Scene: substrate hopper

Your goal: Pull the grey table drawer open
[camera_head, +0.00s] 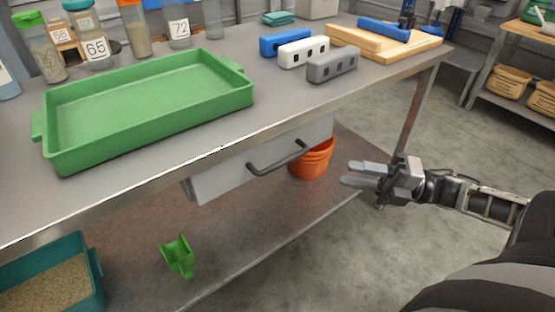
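The grey table drawer (225,176) hangs under the metal table top, and its front face shows below the table's front edge. A dark bar handle (278,158) is fixed across its front. I cannot tell for sure whether the drawer is fully closed. My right gripper (346,174) is to the right of the handle, apart from it, with its fingers pointing left. The two fingers are spread with a gap between them and nothing in it. My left gripper is out of view.
A green tray (150,131) lies on the table top (290,105), near its front edge. An orange bucket (313,163) stands on the lower shelf behind the drawer's right end. A green scoop (178,256) and a teal bin (98,290) are also below. Floor to the right is clear.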

